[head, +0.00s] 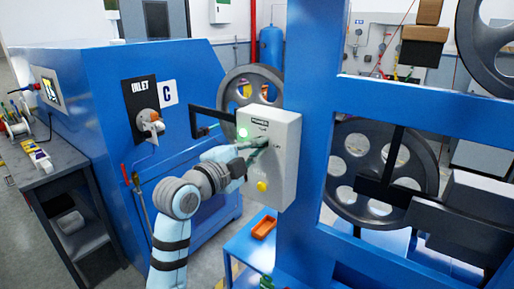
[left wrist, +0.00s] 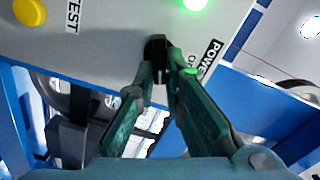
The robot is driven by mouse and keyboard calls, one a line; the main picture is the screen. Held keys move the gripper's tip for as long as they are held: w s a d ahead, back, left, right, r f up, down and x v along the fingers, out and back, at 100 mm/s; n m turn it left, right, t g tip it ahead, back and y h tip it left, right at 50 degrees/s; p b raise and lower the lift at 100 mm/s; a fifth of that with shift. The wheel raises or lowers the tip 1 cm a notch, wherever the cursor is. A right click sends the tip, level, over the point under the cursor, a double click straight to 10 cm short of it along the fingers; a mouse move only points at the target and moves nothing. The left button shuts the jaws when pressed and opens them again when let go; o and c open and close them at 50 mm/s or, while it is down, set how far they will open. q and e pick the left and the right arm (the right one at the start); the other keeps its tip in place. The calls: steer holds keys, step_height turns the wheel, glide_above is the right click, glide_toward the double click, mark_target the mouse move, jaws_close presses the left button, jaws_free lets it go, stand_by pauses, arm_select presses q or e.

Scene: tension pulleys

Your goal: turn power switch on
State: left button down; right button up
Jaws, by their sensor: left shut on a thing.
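The power switch is a black knob (left wrist: 156,46) on the grey control box (head: 284,165), beside a label reading POWER (left wrist: 208,56). In the left wrist view, my left gripper (left wrist: 160,68) has its green fingers shut on the knob. The fingers hide part of it, so I cannot tell which way it points. In the head view my left gripper (head: 262,148) reaches the front of the box from the left and covers the switch. A green lamp (head: 242,132) on the box is lit; it also shows in the left wrist view (left wrist: 195,4). My right gripper is not in view.
A yellow button (head: 262,186) sits low on the box, near a TEST label (left wrist: 73,16). A blue frame (head: 308,130) with large dark pulley wheels (head: 380,170) stands to the right. A blue cabinet (head: 95,90) stands to the left. An orange tray (head: 264,227) lies below.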

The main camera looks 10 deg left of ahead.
arm_select(q)
steer(key=shift+d+f+m, duration=0.1)
steer(key=shift+f+m, duration=0.05)
steer(key=shift+m, duration=0.95)
steer(key=shift+f+m, duration=0.15)
steer(key=shift+m, duration=0.95)
steer(key=c, duration=1.8)
jaws_free()
steer(key=shift+o, duration=0.6)
steer(key=shift+s, duration=0.1)
steer(key=v, duration=1.2)
steer(key=shift+d, duration=0.15)
